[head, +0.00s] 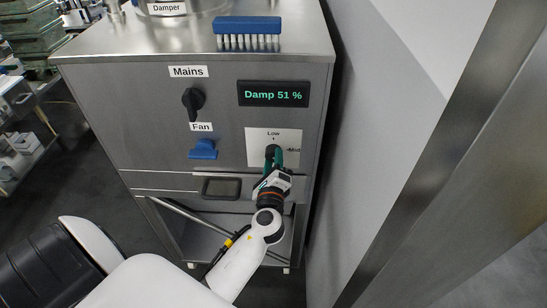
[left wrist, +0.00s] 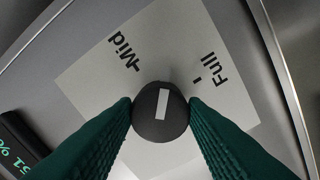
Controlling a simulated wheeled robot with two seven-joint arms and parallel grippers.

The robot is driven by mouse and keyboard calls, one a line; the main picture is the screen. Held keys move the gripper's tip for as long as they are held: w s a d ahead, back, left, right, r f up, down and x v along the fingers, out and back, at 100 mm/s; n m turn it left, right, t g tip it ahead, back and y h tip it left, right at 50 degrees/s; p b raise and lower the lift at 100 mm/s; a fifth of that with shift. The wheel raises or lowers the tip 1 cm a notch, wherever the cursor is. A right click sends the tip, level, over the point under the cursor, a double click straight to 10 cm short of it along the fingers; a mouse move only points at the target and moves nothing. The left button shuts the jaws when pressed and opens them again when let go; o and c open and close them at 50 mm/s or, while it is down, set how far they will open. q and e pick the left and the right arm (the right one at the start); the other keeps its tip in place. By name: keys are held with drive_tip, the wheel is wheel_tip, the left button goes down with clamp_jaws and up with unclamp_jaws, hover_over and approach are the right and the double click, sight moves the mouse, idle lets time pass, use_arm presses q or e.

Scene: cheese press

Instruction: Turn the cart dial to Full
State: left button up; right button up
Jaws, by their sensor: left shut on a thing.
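The dial (left wrist: 148,125) is a round black knob with a white line on a white plate (left wrist: 100,85). In the left wrist view the line points roughly up, between the "Mid" and "Full" labels. My left gripper (left wrist: 160,106) has green ribbed fingers, one on each side of the knob, shut on it. In the head view the dial (head: 272,151) sits on the cart's front (head: 225,135), partly hidden by the gripper (head: 273,163); "Low" and "Mid" are readable and "Full" is hidden. My right gripper is not in view.
A display (head: 273,94) above the dial reads "Damp 51 %". A black Mains knob (head: 193,101) and a blue Fan switch (head: 203,150) are to its left. A blue brush (head: 248,27) lies on the cart top. A pale wall stands close on the right.

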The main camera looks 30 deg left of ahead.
use_arm(q)
drive_tip(key=m+p, duration=0.1)
drive_tip(key=m, duration=0.1)
drive_tip(key=m+p, duration=0.1)
drive_tip(key=m, duration=0.1)
drive_tip(key=m+p, duration=0.1)
drive_tip(key=m, duration=0.1)
drive_tip(key=shift+a+r+p, duration=0.1)
drive_tip(key=shift+r+p, duration=0.2)
drive_tip(key=shift+p, duration=0.1)
drive_tip(key=shift+f+m+p, duration=0.1)
drive_tip(key=shift+m+p, duration=0.8)
drive_tip(key=shift+m, duration=0.9)
drive_tip(key=o, duration=1)
drive_tip(key=shift+w+f, duration=0.1)
drive_tip(key=shift+f, duration=0.05)
drive_tip(key=shift+b+v, duration=1.6)
drive_tip(key=shift+v, duration=4.4)
drive_tip(key=shift+a, duration=0.1)
